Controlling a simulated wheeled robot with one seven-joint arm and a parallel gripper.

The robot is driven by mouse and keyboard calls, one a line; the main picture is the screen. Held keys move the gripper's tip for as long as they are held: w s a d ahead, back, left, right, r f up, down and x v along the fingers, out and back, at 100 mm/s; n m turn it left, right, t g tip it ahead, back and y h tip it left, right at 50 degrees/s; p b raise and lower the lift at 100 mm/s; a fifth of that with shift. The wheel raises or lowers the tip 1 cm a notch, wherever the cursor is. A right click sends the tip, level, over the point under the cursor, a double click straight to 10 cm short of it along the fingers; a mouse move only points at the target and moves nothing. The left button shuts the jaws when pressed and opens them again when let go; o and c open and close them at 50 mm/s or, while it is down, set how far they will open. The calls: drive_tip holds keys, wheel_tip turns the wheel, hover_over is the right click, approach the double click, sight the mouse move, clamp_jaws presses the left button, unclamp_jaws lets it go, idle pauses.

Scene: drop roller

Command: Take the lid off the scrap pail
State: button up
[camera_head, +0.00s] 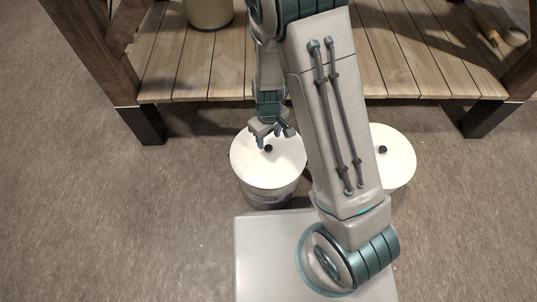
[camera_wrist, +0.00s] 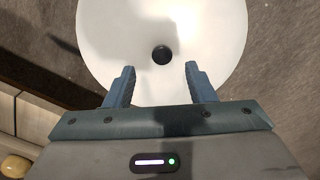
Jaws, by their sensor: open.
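Two pails with round white lids stand on the floor in the head view. The left pail (camera_head: 270,192) has a white lid (camera_head: 258,172) with a dark knob (camera_head: 268,148) at its middle. The right pail's white lid (camera_head: 399,160) also has a dark knob (camera_head: 382,149), and my arm covers part of it. I cannot tell which one is the scrap pail. My gripper (camera_head: 269,142) is open and empty above the left lid. In the wrist view a white lid (camera_wrist: 205,35) fills the top, and its dark knob (camera_wrist: 162,55) lies just beyond and between my fingertips (camera_wrist: 160,68).
A wooden bench with a low slatted shelf (camera_head: 420,75) stands behind the pails, on dark feet (camera_head: 147,124). A pale container (camera_head: 208,12) stands on the shelf, and a wooden-handled roller (camera_head: 497,32) lies at the right. The floor (camera_head: 80,220) at left is clear.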

sight(268, 147)
drive_tip(key=shift+s+f+b, duration=0.15)
drive_tip(key=shift+f+b, duration=1.65)
drive_tip(key=shift+f, duration=1.25)
drive_tip(key=shift+r, duration=0.1)
clamp_jaws()
